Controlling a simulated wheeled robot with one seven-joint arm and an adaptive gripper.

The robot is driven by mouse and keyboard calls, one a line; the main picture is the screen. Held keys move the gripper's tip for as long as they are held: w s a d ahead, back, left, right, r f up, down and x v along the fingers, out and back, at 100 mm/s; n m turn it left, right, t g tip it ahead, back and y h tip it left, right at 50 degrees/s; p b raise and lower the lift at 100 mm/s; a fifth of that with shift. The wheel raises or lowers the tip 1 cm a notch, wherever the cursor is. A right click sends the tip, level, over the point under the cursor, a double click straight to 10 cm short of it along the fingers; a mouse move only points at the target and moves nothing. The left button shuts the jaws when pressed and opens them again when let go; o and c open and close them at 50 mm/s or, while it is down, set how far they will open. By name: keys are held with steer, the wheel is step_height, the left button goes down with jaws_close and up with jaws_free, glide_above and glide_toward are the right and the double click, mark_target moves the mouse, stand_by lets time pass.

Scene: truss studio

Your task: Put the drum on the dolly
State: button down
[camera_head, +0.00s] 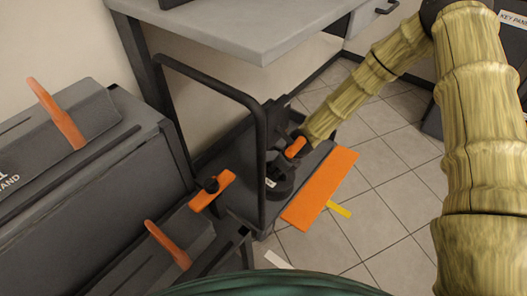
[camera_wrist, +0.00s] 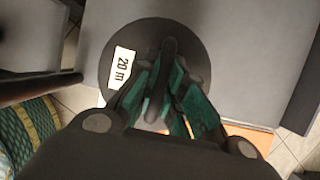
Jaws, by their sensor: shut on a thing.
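The drum (camera_head: 281,185) is a dark round cable drum with a white label, which reads "20 m" in the wrist view, where the drum (camera_wrist: 199,55) shows from above. My gripper (camera_head: 291,158) is shut on the drum's dark upright handle; its teal fingers (camera_wrist: 170,95) lie on both sides of it. The dolly (camera_head: 318,160) has a dark grey deck, a bent black tube handle and an orange front edge. The drum is over the deck, close beside the handle tube. I cannot tell whether it touches the deck. The fingers partly hide the drum in the wrist view.
A grey workbench (camera_head: 250,28) overhangs behind the dolly. Dark grey cases with orange latches (camera_head: 55,112) stand at the left. A yellow tab (camera_head: 338,209) sticks out past the orange edge. Tiled floor (camera_head: 395,200) at the right is clear.

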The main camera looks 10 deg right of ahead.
steer(key=w+d+f+b, duration=0.1)
steer(key=w+d+f, duration=0.1)
steer(key=w, duration=0.6)
steer(key=w+d+f+b, duration=0.2)
steer(key=w, duration=0.5)
steer(key=shift+w+d+f+b, duration=0.15)
steer(key=shift+w+f+b, duration=0.15)
steer(key=shift+w+f, duration=0.1)
steer(key=c, duration=1.8)
jaws_free()
steer(key=shift+s+f, duration=0.1)
steer(key=shift+f, duration=0.05)
steer(key=shift+c, duration=0.2)
steer(key=o, duration=0.3)
steer(key=shift+o, duration=0.2)
